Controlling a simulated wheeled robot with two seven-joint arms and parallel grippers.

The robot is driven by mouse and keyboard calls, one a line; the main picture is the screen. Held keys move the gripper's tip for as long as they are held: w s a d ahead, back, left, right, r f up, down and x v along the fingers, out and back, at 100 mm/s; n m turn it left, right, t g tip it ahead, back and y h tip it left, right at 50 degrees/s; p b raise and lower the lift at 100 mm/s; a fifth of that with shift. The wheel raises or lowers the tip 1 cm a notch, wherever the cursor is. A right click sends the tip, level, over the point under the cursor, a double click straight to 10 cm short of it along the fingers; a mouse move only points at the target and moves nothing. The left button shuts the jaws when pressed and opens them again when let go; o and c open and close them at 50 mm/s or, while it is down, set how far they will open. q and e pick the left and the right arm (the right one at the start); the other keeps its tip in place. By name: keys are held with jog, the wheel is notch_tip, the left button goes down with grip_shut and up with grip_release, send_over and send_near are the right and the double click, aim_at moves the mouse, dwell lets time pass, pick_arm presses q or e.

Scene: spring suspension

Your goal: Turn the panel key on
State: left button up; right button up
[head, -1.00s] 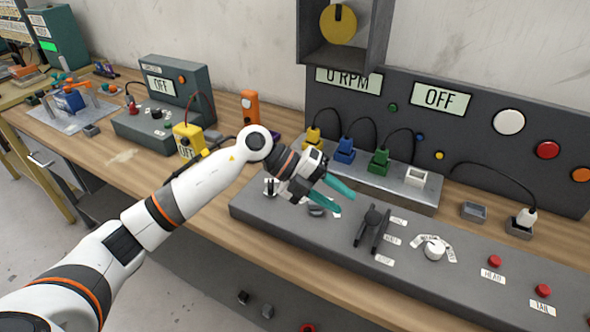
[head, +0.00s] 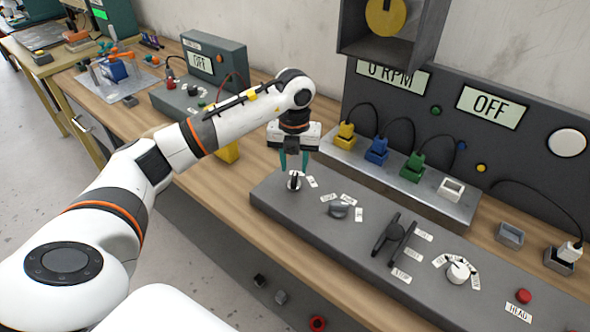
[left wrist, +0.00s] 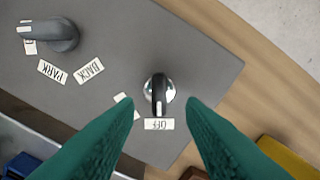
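The panel key (head: 294,181) is a small dark key in a round silver lock at the left end of the grey sloped control panel (head: 285,203). In the left wrist view the key (left wrist: 159,90) has its pale tip by a label reading OFF (left wrist: 160,124). A second label beside the lock is partly hidden by a finger. My left gripper (head: 294,167) points down just above the key. Its teal fingers are open, one on each side of the key in the left wrist view (left wrist: 162,104), with nothing held. My right gripper is not in view.
A grey selector knob (head: 338,209) with PARK and BACK labels is beside the key. A lever (head: 392,237) and white dial (head: 458,271) are farther right. A plug tray (head: 385,180) stands behind the panel. A yellow box (left wrist: 289,155) is near the panel end.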

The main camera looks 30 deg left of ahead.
aim_at(295, 176)
pick_arm(q)
jog(key=shift+f+p, duration=0.3)
jog(key=shift+f, duration=1.7)
jog(key=shift+c, duration=0.7)
grip_shut()
